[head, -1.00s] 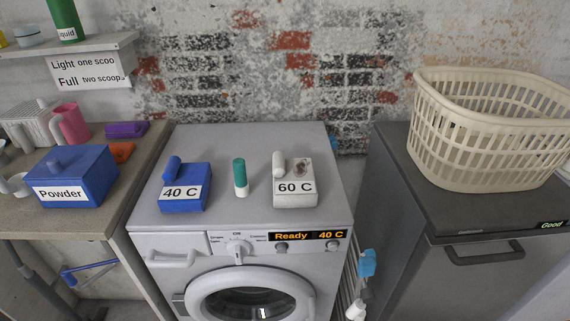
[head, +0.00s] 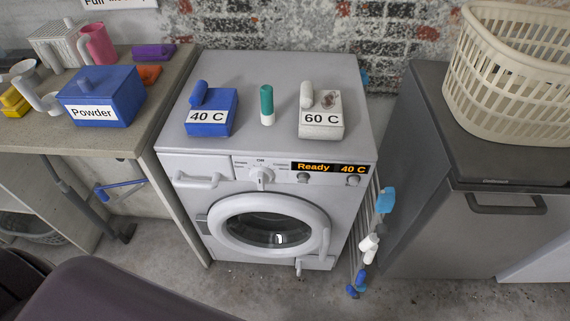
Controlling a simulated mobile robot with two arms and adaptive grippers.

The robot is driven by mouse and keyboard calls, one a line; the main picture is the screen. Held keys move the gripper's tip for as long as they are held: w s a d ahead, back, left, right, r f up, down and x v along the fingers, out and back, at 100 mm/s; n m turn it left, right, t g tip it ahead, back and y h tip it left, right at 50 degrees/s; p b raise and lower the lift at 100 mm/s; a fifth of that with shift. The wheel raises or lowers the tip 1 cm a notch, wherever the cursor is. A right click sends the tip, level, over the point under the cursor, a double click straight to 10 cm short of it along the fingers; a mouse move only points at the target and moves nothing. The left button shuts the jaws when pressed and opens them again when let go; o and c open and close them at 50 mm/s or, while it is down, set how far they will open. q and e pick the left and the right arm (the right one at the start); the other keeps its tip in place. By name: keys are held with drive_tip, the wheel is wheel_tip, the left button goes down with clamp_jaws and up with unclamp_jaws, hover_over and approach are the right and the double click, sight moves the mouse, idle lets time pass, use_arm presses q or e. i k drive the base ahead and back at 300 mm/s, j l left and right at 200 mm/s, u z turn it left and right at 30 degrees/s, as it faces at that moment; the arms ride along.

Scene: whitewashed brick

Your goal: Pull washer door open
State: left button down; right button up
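The washer (head: 266,85) stands in the middle of the head view, with a display reading "Ready 40 C". Its round white door (head: 270,230) is on the front and looks shut, with dark glass in the centre. A vertical handle (head: 324,240) shows at the right of the door ring. Neither of my grippers can be made out. A dark rounded shape, probably part of my own body, fills the lower left corner.
A blue "40 C" box (head: 210,112), a green-capped stick (head: 267,105) and a white "60 C" box (head: 321,115) sit on the washer. A blue Powder box (head: 101,96) is on the left counter. A laundry basket (head: 515,75) stands on the right unit (head: 440,160). Floor before the washer looks clear.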

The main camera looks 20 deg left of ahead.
sight(265, 224)
drive_tip(key=u, duration=0.7)
